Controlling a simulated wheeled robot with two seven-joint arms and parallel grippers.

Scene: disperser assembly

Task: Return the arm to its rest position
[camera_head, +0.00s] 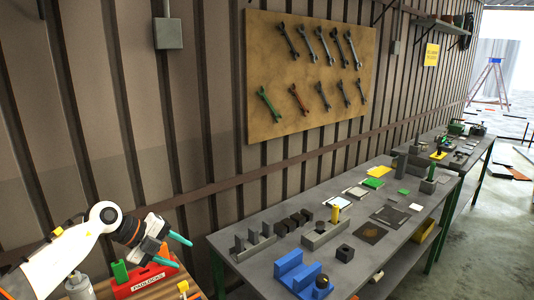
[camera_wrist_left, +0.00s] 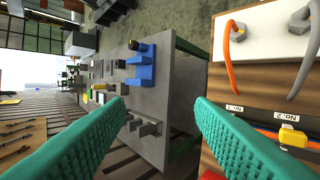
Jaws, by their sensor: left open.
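My left arm comes in from the lower left of the head view. My left gripper (camera_head: 176,247) has teal fingers that are spread apart with nothing between them. My right gripper does not show in either view.
The grey workbench (camera_head: 262,267) holds a blue fixture (camera_head: 297,275), dark grey blocks (camera_head: 292,222) and a yellow-topped part (camera_head: 335,213). A board with hung wrenches (camera_head: 262,62) is on the wall. In the wrist view, a panel with hooked cables (camera_wrist_left: 262,70) is close on the right.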

